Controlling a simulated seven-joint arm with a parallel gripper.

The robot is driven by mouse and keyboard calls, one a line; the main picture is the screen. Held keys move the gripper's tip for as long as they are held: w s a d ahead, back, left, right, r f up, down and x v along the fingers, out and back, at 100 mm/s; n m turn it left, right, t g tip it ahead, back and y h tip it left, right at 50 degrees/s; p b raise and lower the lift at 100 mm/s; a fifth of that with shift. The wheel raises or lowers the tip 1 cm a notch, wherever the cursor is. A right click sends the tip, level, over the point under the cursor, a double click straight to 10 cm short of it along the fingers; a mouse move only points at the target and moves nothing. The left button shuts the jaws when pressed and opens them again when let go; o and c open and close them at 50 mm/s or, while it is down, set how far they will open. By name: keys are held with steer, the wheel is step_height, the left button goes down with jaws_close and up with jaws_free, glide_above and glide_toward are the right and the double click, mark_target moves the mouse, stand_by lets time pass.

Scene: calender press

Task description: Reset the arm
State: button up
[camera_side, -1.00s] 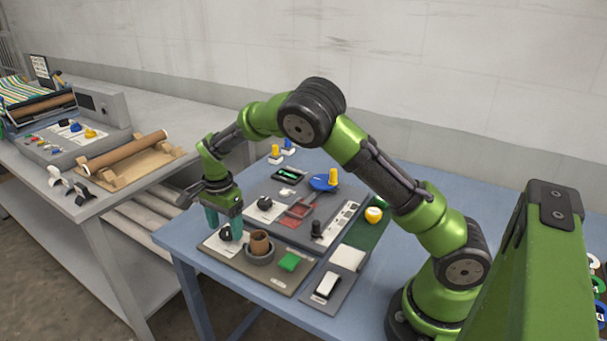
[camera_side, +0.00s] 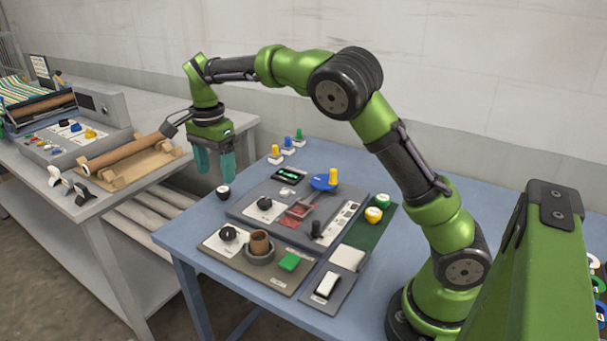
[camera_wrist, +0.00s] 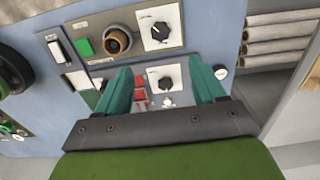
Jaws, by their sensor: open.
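My gripper (camera_side: 214,160) hangs in the air above the left side of the blue table, its two teal fingers pointing down, apart and with nothing between them. In the wrist view the open fingers (camera_wrist: 164,88) frame part of the grey control panel below, near a black dial (camera_wrist: 166,79).
Colored pegs (camera_side: 288,142) stand at the back. A grey bench (camera_side: 100,205) with a brown roller (camera_side: 125,150) is left.

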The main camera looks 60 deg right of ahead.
steer(key=s+a+r+n+t+y, duration=0.1)
steer(key=s+r+n+t, duration=0.1)
steer(key=s+n, duration=0.5)
steer(key=s+a+r+n+t+y, duration=0.1)
steer(key=s+n+t, duration=0.4)
steer(key=s, duration=1.4)
steer(key=shift+r+n, duration=0.8)
steer(key=shift+n, duration=0.2)
